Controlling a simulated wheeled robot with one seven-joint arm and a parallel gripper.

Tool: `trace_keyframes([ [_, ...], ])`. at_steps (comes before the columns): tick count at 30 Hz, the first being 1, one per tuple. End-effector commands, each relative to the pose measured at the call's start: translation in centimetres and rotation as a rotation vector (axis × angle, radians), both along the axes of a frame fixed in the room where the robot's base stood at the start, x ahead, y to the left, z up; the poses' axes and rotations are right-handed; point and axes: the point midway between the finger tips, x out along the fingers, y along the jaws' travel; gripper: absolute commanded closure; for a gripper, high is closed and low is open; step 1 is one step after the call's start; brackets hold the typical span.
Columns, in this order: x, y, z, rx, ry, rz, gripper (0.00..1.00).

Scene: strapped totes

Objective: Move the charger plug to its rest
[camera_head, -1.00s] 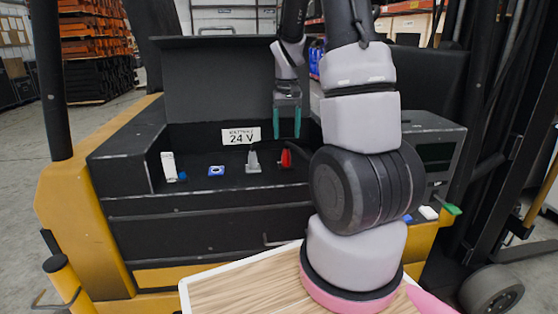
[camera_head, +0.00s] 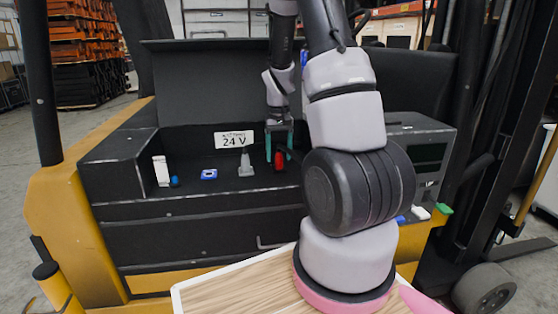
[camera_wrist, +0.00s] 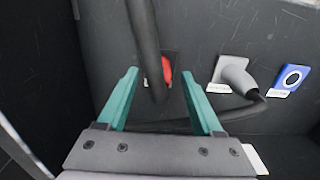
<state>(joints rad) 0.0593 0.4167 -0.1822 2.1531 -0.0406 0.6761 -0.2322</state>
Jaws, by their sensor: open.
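A red plug (camera_head: 279,161) stands in the dark battery bay, in front of the back panel. In the wrist view the red plug (camera_wrist: 167,70) is partly hidden by a thick black cable. My gripper (camera_head: 279,153) is open, its teal fingers on either side of the red plug. In the wrist view my gripper (camera_wrist: 159,73) has a clear gap to the plug on both sides. A grey plug (camera_head: 246,166) sits beside it to the left, with a black cable in the wrist view (camera_wrist: 237,76). Which one is the charger plug is not marked legibly.
A blue socket plate (camera_head: 209,174) lies left of the grey plug, then a white block (camera_head: 161,171). A "24 V" label (camera_head: 234,139) is on the back panel. A raised lid (camera_head: 200,85) stands behind. A wooden board (camera_head: 235,289) is in front.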

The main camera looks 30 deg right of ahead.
Motion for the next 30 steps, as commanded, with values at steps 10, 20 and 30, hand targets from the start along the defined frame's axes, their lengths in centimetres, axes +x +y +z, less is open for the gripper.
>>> trace_keyframes([
  [10, 0.0, 0.0, -2.3, 0.000, 0.000, 0.000, 0.32],
  [20, 0.0, 0.0, -2.3, 0.000, 0.000, 0.000, 0.32],
  [30, 0.0, 0.0, -2.3, 0.000, -0.001, 0.000, 0.32],
])
